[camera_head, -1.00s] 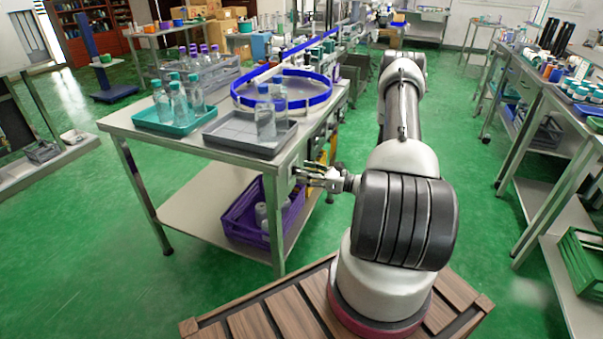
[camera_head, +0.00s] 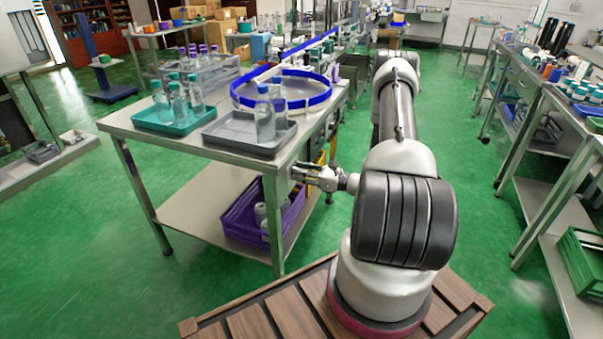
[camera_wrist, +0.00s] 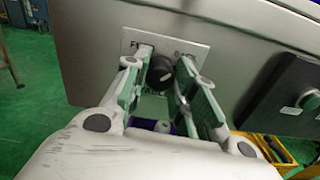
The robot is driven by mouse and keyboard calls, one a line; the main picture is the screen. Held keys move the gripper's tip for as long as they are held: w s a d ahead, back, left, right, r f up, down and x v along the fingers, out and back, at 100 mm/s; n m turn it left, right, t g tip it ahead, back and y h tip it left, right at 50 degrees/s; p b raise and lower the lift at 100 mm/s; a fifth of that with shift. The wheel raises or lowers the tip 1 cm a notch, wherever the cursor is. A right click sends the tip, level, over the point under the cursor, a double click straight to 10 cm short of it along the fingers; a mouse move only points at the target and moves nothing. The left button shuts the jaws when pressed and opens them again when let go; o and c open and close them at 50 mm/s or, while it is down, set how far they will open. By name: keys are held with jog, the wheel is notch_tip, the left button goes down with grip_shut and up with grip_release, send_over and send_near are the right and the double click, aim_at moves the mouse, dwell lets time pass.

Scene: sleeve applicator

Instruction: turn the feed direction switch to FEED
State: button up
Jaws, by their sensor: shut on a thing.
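The feed direction switch is a round black knob (camera_wrist: 160,72) with a pale mark, on a light label plate (camera_wrist: 188,50) on the metal side of the machine table. The plate has lettering at its left and right, partly covered by the fingers and too blurred to read fully. Which way the mark points is hard to tell. My gripper (camera_head: 300,174) is at the table's side in the head view. In the wrist view its two fingers stand on either side of the knob, shut on it. The switch itself is hidden in the head view.
The table (camera_head: 135,122) carries a teal tray (camera_head: 160,126) and a grey tray (camera_head: 225,140) with bottles. A purple crate (camera_head: 240,212) stands on its lower shelf.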

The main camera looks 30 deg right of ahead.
jog(key=shift+s+n, duration=0.1)
jog(key=shift+n, duration=8.6)
jog(key=o, duration=1)
jog(key=shift+o, duration=0.2)
